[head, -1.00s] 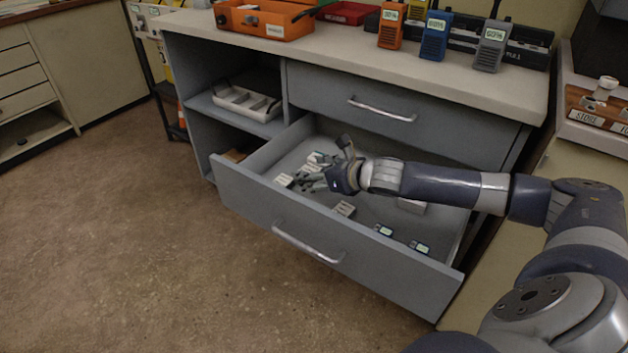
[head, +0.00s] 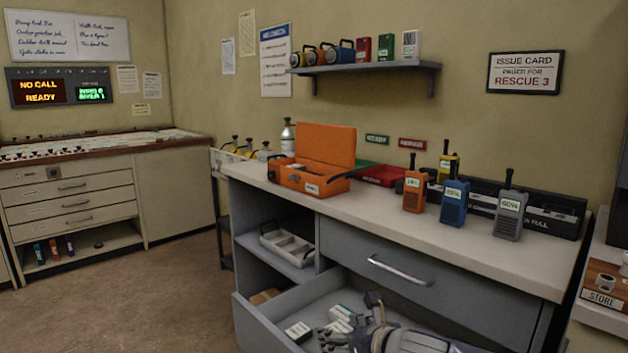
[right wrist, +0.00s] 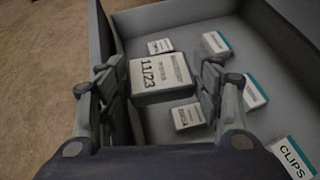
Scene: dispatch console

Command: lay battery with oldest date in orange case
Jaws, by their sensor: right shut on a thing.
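In the right wrist view, my right gripper (right wrist: 158,88) is shut on a white battery (right wrist: 162,72) whose label reads 11/23. The fingers press on its two sides. Smaller white blocks with labels too small to read lie in the drawer, one behind the held battery (right wrist: 160,46) and one in front of it (right wrist: 188,116). In the head view my right gripper (head: 336,338) is low inside the open drawer (head: 268,327), partly cut off by the frame edge. The orange case (head: 312,180) stands on the counter with its lid up. My left gripper is not in view.
White boxes with teal edges (right wrist: 217,43) lie to the right in the drawer, and one reads CLIPS (right wrist: 290,157). Radios (head: 453,202) and a red tray (head: 381,176) stand on the counter (head: 400,228), which overhangs the drawer. A white divided tray (head: 288,244) is on the shelf.

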